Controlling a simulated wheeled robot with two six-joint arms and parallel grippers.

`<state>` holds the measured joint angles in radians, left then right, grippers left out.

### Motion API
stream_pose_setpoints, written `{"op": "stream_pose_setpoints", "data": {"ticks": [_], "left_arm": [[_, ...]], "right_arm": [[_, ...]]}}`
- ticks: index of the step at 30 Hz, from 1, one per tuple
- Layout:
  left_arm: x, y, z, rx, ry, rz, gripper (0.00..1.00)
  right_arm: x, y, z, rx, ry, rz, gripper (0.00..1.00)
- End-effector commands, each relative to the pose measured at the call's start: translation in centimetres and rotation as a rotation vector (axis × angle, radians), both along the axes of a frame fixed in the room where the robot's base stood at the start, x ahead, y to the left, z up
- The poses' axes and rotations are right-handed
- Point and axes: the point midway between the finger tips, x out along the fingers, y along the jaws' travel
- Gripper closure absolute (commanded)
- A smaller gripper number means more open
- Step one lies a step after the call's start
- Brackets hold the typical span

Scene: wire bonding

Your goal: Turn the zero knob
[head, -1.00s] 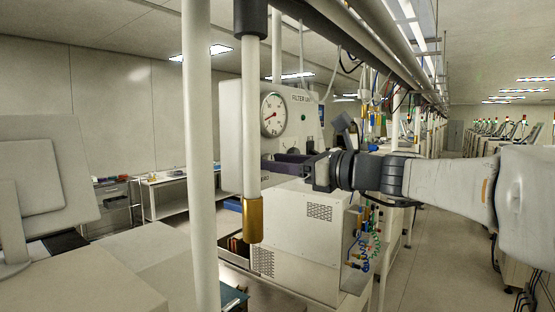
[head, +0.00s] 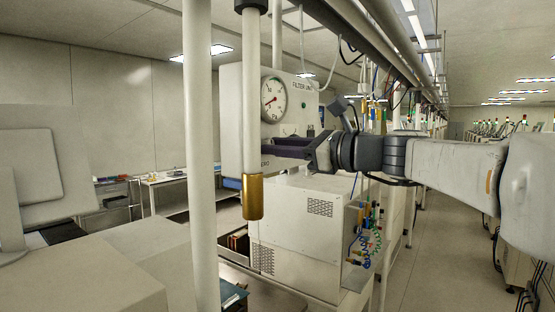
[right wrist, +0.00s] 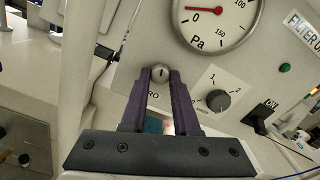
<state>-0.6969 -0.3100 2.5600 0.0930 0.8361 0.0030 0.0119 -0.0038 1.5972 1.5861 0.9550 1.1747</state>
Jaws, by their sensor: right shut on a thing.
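The zero knob (right wrist: 160,73) is a small round silver knob on the pale panel of the filter unit (head: 235,105). In the right wrist view my right gripper (right wrist: 160,78) has its two dark fingers on either side of the knob, shut on it. The fingers partly cover the lettering below it, where "RO" shows. In the head view my right gripper (head: 268,148) reaches in from the right to the panel below the gauge (head: 273,99), and the knob itself is hidden. The gauge needle (right wrist: 200,9) points near 0 Pa. My left gripper is not in view.
A black numbered selector knob (right wrist: 216,100), a black switch (right wrist: 257,117) and a green light (right wrist: 284,68) sit right of the zero knob. A hanging white tube with a brass end (head: 253,197) and a pale post (head: 200,150) stand in front of the unit.

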Motion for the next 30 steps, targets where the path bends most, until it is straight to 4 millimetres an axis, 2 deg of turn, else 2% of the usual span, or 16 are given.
{"op": "stream_pose_setpoints", "data": {"ticks": [1, 9, 30], "left_arm": [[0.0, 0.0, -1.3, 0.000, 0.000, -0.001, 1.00], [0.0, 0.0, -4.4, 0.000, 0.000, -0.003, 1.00], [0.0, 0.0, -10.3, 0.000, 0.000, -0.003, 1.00]], "right_arm": [[0.0, -0.1, -0.6, -0.023, -0.038, -0.003, 1.00], [0.1, -0.1, -0.4, -0.174, -0.247, -0.004, 1.00], [0.1, -0.1, -0.2, -0.565, -0.781, -0.003, 1.00]]}}
